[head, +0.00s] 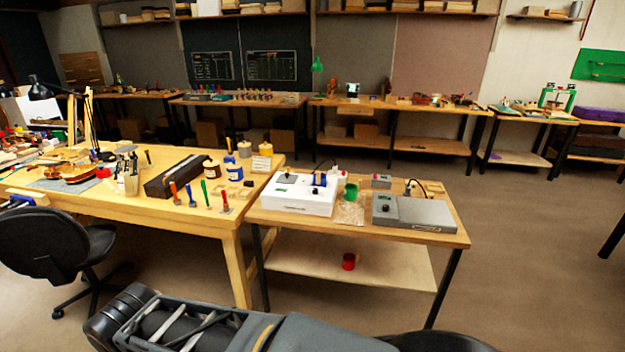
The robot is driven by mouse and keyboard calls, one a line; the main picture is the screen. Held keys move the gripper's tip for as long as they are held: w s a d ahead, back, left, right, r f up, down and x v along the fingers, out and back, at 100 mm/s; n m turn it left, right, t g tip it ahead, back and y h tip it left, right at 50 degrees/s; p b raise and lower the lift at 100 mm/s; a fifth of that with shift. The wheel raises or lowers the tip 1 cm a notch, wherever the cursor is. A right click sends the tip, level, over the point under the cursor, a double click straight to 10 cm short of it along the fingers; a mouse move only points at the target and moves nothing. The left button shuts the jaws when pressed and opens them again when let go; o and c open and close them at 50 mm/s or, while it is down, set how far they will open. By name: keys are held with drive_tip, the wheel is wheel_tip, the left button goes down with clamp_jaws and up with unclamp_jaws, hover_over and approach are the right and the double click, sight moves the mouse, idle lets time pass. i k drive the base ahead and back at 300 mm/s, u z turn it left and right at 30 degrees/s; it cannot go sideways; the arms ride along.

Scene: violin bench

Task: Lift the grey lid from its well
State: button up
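A grey box-shaped unit (425,216) stands on the right part of the small wooden table. On its left end is a grey square lid (385,205) with a small dark knob on top. The lid appears to sit in place on the unit; the well beneath it is hidden. Parts of my own arm and body show along the bottom edge, well short of the table. My gripper cannot be made out in this view.
The small table (445,239) also holds a white unit (300,200), a green cup (351,191) and a small grey box (381,181). A larger workbench (150,208) adjoins at left, with a black chair (45,245). Floor at right is clear.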

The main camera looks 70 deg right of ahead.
sight(286, 178)
drive_tip(key=z, duration=1.5)
drive_tip(key=i, duration=2.1)
drive_tip(key=u, duration=0.2)
